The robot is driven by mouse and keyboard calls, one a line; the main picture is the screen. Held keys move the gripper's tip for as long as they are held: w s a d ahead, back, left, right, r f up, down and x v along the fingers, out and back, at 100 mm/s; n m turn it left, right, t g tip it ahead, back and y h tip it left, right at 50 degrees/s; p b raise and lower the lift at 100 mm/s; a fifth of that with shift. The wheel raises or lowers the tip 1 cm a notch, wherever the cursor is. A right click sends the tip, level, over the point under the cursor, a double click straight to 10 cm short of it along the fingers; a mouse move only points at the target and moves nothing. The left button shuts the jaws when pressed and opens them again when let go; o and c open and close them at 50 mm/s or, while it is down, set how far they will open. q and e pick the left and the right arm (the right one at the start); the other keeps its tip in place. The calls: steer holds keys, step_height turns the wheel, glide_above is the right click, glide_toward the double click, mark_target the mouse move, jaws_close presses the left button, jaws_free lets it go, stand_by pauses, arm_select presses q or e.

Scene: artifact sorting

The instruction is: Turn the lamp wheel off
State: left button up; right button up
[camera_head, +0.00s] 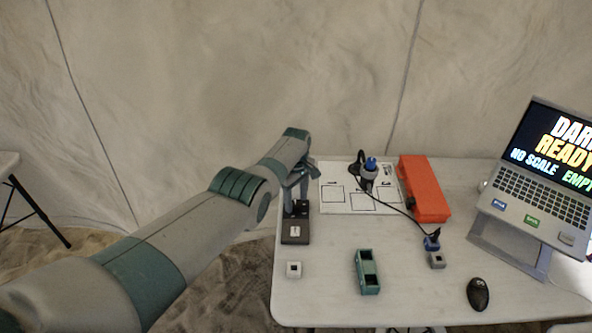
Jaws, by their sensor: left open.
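My left arm reaches in from the left, and my left gripper (297,198) points down at the table's left back edge, open. A dark box with a white label (295,232) sits right below and in front of it; whether the fingers touch it I cannot tell. A small dark device with a blue top (369,169) stands on the white sheet, right of the gripper, and a black cable runs from it. No lamp wheel can be made out clearly; part of the dark box is hidden by the gripper. My right gripper does not show.
The white table (330,300) carries a marked white sheet (335,205), an orange case (425,188), a green tray (367,272), a small white block (294,269), a small blue-and-grey item (435,252), a black mouse (478,293) and a laptop (540,175) on a stand. The front middle is mostly free.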

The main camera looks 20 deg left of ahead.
arm_select(q)
step_height(320, 180, up, 7)
steer(key=shift+r+p, duration=0.1)
steer(key=shift+p, duration=1.15)
step_height(320, 180, up, 8)
steer(key=b, duration=0.1)
glide_above(296, 203)
steer(key=shift+s+r, duration=0.1)
steer(key=shift+r, duration=0.6)
